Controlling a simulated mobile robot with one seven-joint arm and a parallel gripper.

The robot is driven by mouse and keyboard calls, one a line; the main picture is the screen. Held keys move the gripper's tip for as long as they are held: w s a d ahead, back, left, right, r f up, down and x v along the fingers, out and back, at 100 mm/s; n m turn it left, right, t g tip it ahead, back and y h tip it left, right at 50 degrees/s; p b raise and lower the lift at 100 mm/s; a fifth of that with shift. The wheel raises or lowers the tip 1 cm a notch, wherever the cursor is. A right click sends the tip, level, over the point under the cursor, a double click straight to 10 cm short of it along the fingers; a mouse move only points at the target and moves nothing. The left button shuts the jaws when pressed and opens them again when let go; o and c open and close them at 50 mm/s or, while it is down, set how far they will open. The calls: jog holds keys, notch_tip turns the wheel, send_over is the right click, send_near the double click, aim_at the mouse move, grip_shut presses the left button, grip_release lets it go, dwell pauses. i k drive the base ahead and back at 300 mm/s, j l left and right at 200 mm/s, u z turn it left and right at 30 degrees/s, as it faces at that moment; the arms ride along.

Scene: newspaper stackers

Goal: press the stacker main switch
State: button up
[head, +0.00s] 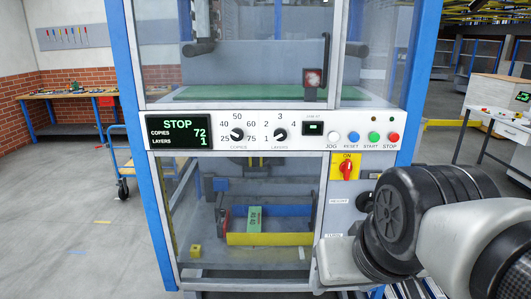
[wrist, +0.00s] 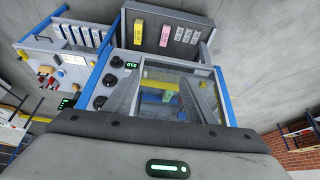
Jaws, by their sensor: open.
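The stacker main switch (head: 347,168) is a red rotary knob on a yellow plate marked ON. It is on the stacker's front, below the right end of the white control strip, and its handle looks upright. I cannot pick it out surely in the wrist view.
The control strip (head: 300,131) carries two black dials and several coloured buttons. A blue post (head: 420,75) edges the stacker on the right. A workbench (head: 70,95) and open floor are at left.

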aim_at(346, 167)
jog(key=i+l, duration=0.2)
jog(key=l, duration=0.2)
jog(key=i+l, duration=0.15)
jog(key=l, duration=0.25)
jog(key=i+l, duration=0.2)
jog(key=l, duration=0.15)
jog(key=i+l, duration=0.15)
jog(key=l, duration=0.25)
